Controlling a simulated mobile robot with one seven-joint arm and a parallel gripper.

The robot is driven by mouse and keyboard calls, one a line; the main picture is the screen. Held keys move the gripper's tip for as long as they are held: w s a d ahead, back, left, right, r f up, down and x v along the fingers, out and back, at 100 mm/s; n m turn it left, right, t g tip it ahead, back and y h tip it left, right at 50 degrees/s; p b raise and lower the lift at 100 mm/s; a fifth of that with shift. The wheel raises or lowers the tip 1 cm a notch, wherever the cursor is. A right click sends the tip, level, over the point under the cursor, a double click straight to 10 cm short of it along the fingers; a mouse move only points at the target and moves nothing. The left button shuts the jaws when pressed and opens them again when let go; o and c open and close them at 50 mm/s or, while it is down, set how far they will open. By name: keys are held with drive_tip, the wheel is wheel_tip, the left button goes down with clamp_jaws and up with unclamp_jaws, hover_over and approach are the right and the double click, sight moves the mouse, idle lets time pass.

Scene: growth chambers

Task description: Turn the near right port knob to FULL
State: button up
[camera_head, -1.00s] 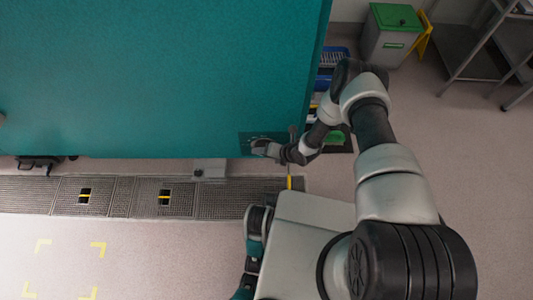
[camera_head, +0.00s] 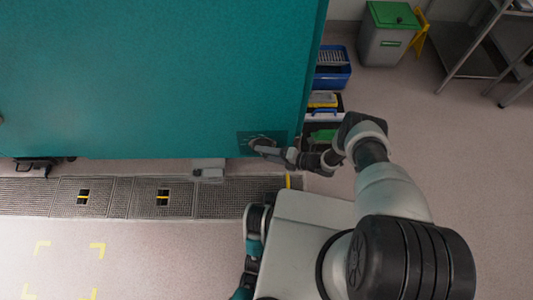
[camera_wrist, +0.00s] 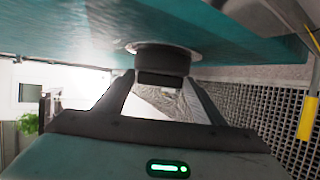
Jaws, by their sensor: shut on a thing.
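The teal chamber (camera_head: 150,75) fills the upper left of the head view, with a dark plate (camera_head: 246,136) at its lower right corner. My gripper (camera_head: 256,142) is at this plate and hides most of what is on it. In the wrist view a dark round knob (camera_wrist: 162,57) with a pale ring around its base sticks out from the teal face. My gripper (camera_wrist: 162,80) has one finger on each side of the knob's narrow grip and is shut on it. The knob's markings and its setting cannot be read.
Blue bins (camera_head: 332,75) and a yellow-topped box (camera_head: 322,100) stand right of the chamber, near my arm. A grey bin with green lid (camera_head: 388,35) and a metal rack (camera_head: 470,50) are farther back. Floor grating (camera_head: 125,197) runs along the chamber's front.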

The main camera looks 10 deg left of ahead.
drive_tip(key=shift+w, duration=0.1)
idle(0.4)
drive_tip(key=o, duration=0.9)
drive_tip(key=p+v, duration=0.1)
drive_tip(key=v, duration=0.7)
drive_tip(key=p+v, duration=0.2)
drive_tip(key=v, duration=0.7)
drive_tip(key=shift+d+f+p, duration=0.15)
drive_tip(key=shift+d+p, duration=0.15)
